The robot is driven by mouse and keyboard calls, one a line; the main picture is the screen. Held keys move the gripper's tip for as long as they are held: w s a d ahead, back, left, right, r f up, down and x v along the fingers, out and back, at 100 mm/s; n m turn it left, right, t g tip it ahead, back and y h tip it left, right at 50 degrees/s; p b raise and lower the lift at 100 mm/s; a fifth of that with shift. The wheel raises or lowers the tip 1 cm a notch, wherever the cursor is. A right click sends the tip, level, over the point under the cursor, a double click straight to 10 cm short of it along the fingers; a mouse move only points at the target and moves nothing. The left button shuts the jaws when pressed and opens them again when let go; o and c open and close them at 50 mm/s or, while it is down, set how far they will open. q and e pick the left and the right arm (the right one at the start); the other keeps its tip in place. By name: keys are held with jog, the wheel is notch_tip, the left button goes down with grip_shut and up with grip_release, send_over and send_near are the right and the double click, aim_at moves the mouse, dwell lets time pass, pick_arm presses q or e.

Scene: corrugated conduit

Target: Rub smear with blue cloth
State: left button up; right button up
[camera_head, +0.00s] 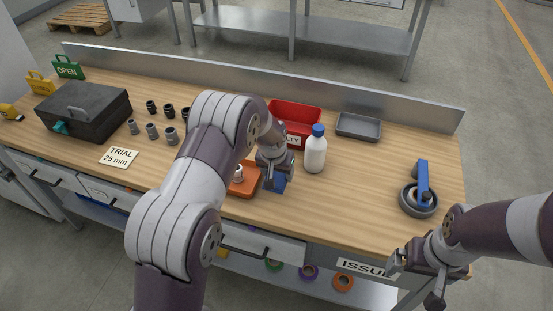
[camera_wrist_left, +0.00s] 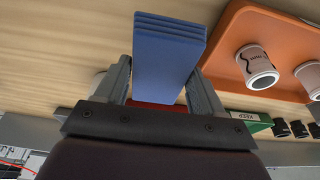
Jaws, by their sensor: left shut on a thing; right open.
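The blue cloth (camera_head: 279,184), a folded pad, is held in my left gripper (camera_head: 275,173) over the front middle of the wooden bench (camera_head: 350,200). In the left wrist view the blue cloth (camera_wrist_left: 168,45) shows as a layered block between the two fingers of my left gripper (camera_wrist_left: 160,75). I cannot tell whether the cloth touches the bench top. I cannot make out a smear in either view; my arm and gripper cover part of the bench. My right gripper (camera_head: 412,286) is open and empty off the bench's front right corner.
An orange tray (camera_head: 243,187) with small white containers is just left of the cloth. A white bottle (camera_head: 316,152) stands close on the right, a red bin (camera_head: 296,112) behind.

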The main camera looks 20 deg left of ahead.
pick_arm(q)
jog(key=shift+a+r+p, duration=0.2)
jog(key=shift+r+p, duration=0.35)
jog(key=shift+r, duration=0.4)
jog(key=shift+d+r+p, duration=0.15)
jog(key=shift+r+p, duration=0.3)
jog(key=shift+r, duration=0.35)
